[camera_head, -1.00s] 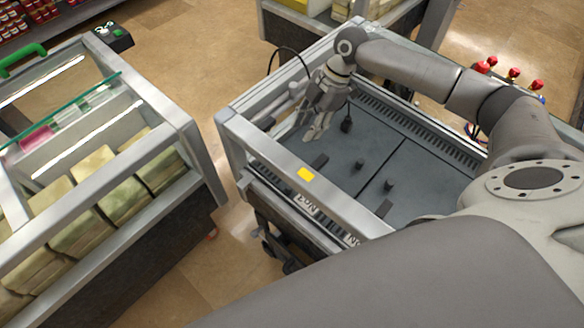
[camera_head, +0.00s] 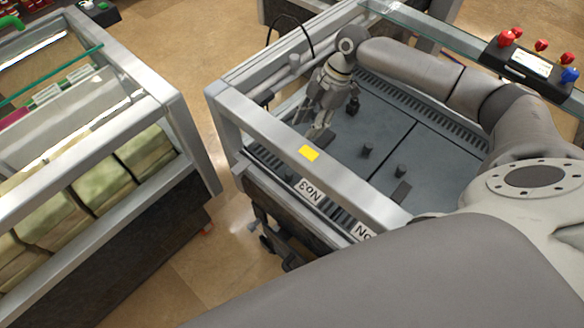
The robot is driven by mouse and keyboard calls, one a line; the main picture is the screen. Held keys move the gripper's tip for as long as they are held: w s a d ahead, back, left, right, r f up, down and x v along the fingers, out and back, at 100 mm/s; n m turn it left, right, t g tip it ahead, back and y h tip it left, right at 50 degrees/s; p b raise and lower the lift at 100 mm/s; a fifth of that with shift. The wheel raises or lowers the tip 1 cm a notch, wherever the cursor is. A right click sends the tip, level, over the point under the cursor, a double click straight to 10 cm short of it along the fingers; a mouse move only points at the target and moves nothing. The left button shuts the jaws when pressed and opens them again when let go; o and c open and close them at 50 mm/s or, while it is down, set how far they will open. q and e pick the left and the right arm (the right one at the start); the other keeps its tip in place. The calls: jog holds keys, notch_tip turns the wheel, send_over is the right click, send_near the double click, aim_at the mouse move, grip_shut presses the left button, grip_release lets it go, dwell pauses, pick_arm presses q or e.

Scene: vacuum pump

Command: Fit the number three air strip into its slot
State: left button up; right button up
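The vacuum machine's grey chamber (camera_head: 345,150) is open, with a front rail (camera_head: 350,181) bearing a yellow mark. A label reading No3 (camera_head: 312,190) shows at the front, below the rail. My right gripper (camera_head: 319,133) points down into the left part of the chamber, behind the rail. Its fingers are small and partly hidden, so I cannot tell whether they are open or hold anything. A dark bar (camera_head: 401,193) lies at the chamber's front right; I cannot tell whether it is an air strip. I cannot make out the number three strip. My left gripper is out of view.
Short dark posts (camera_head: 367,150) stand on the chamber floor. A hose (camera_head: 308,32) rises at the left edge. A panel (camera_head: 530,62) with red and blue knobs stands at the back right. A metal-framed cart (camera_head: 120,70) with packed goods is on the left, across a floor gap.

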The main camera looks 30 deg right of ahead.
jog(key=b, duration=0.8)
send_near(292, 171)
jog(key=x, duration=0.5)
jog(key=shift+d+f, duration=0.1)
jog(key=shift+d, duration=0.15)
jog(key=x, duration=0.2)
jog(key=p+x, duration=0.1)
jog(key=x, duration=0.2)
jog(key=shift+a+r, duration=0.2)
jog(key=shift+a, duration=0.1)
jog(key=shift+f, duration=0.2)
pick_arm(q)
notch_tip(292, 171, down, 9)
pick_arm(e)
grip_shut()
